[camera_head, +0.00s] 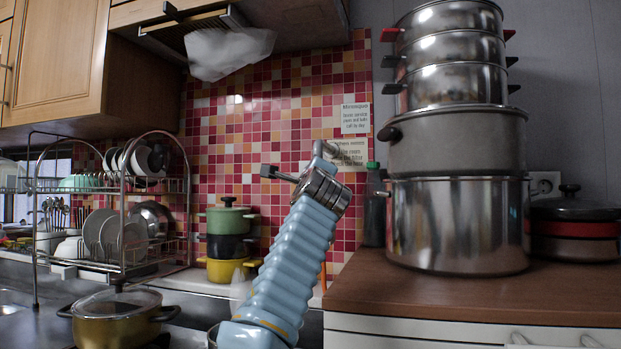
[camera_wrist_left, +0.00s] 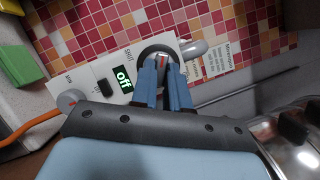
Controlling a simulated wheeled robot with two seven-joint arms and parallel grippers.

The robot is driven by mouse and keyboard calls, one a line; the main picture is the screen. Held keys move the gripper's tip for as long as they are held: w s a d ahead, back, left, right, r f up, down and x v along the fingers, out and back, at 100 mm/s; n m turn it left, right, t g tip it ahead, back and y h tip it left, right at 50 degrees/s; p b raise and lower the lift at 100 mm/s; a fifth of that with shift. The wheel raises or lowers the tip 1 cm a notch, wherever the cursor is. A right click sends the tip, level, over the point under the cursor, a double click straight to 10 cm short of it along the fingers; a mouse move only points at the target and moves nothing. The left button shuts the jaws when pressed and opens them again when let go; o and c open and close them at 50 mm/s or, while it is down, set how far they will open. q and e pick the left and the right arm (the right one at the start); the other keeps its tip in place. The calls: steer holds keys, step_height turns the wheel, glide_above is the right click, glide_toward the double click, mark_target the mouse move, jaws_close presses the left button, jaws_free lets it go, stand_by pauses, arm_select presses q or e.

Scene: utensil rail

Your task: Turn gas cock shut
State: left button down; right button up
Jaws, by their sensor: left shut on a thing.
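The gas cock (camera_wrist_left: 159,50), a round metal and dark fitting with a small red mark, is in the wrist view on a white panel (camera_wrist_left: 112,66) on the tiled wall. My right gripper is not in view.
A tall stack of steel pots (camera_head: 460,225) stands on the brown counter (camera_head: 480,295) right of my arm. A dish rack (camera_head: 190,215) stands at left. An orange hose (camera_wrist_left: 32,127) meets a grey knob.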

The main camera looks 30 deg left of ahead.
arm_select(q)
steer(key=shift+n, duration=0.5)
steer(key=c, duration=1.1)
jaws_free()
steer(key=b+v, duration=0.9)
steer(key=v, duration=0.5)
steer(key=shift+r, duration=0.2)
